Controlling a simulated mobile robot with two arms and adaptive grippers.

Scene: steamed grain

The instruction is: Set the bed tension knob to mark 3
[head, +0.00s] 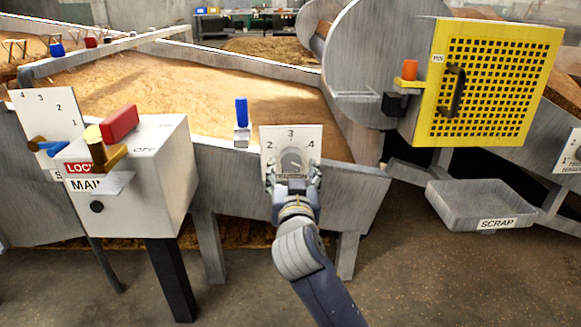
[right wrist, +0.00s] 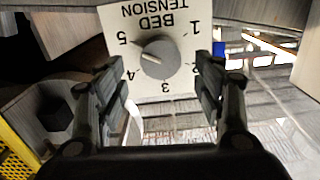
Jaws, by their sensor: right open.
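The bed tension knob (right wrist: 160,57) is a round grey dial on a white plate (right wrist: 179,22) marked 1 to 5, upside down in the right wrist view. Its pale pointer line aims between 4 and 5, nearer 5. In the head view the knob (head: 291,160) shows just beyond my right gripper (head: 292,174), with 2, 3 and 4 readable above it. My right gripper is open, and in the right wrist view its fingers (right wrist: 162,80) stand to either side of the knob, apart from it. My left gripper is not in view.
A white lock box (head: 150,190) with a red handle (head: 119,123) stands at the left. A blue handle (head: 241,112) rises beside the plate. A yellow mesh guard (head: 490,85) and a scrap tray (head: 455,207) are at the right. Grain fills the bed behind.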

